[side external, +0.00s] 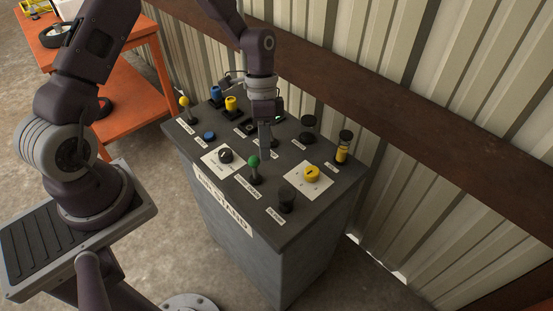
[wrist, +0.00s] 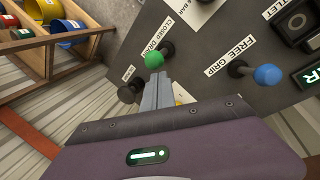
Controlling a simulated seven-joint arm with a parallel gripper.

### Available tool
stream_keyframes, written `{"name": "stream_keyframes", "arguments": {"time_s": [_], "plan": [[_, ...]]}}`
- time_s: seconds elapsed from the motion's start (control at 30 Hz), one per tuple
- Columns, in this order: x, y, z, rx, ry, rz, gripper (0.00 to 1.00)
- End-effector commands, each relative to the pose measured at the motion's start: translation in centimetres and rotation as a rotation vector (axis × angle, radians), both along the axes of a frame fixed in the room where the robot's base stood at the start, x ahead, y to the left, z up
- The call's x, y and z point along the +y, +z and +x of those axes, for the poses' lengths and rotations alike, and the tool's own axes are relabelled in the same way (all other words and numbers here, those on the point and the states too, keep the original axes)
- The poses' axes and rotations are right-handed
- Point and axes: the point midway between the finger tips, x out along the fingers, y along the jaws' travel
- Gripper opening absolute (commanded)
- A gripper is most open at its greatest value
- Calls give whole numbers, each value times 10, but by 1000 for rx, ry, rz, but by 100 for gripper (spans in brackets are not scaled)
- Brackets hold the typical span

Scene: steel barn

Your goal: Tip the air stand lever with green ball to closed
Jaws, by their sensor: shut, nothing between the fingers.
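The lever with the green ball (side external: 254,161) stands near the front middle of the grey air stand top (side external: 240,205). The ball shows in the wrist view (wrist: 154,60) beside its dark base, with a label starting "CLOSED" next to it. My gripper (side external: 265,148) points down just behind the ball in the side view, its fingers shut and empty. In the wrist view the fingertips (wrist: 158,76) are right by the lower edge of the ball; I cannot tell whether they touch.
Around the lever stand a yellow button (side external: 311,174), a black knob (side external: 287,196), another knob (side external: 225,156) and a yellow-ball lever (side external: 184,101). A blue-ball lever (wrist: 267,75) is to the right in the wrist view. The corrugated wall (side external: 420,150) stands behind the stand.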

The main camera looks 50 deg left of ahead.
Motion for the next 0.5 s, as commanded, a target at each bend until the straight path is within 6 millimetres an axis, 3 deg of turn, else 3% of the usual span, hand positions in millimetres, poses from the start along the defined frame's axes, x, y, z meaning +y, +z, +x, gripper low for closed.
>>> {"name": "stream_keyframes", "arguments": {"time_s": [0.3, 0.5], "plan": [[22, -2, 0, 1, 3, -209, 0], [29, -3, 0, 1, -2, -203, 0]]}}
